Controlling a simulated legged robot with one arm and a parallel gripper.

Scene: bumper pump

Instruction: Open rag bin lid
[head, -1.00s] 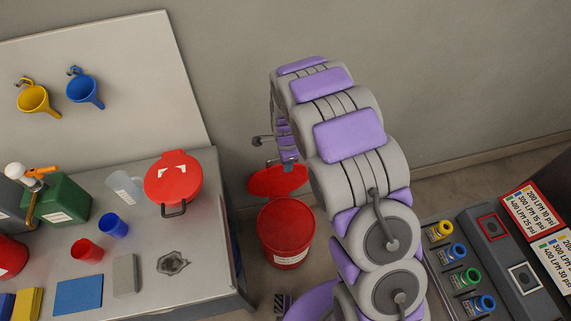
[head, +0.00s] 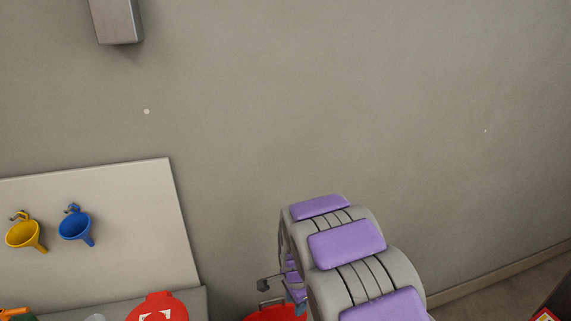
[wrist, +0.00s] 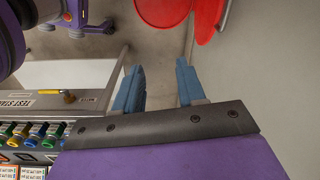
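The rag bin is the red bin on the floor. In the wrist view its round red body (wrist: 163,10) is at the top edge, partly cut off. Its bright red lid (wrist: 209,18) is beside it on the wall side, tilted up off the bin's mouth. In the head view only the top of the red lid (head: 275,314) shows at the bottom edge, partly behind my arm. My gripper (wrist: 158,72) is open and empty, its two blue-grey fingers apart, and not touching the lid or bin.
A red lidded container (head: 157,308) stands on the bench at the lower left. Yellow (head: 24,234) and blue (head: 75,225) funnels hang on a panel. A test stand (wrist: 25,140) with coloured knobs is at the wrist view's lower left. The wall (wrist: 270,80) is close on the right.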

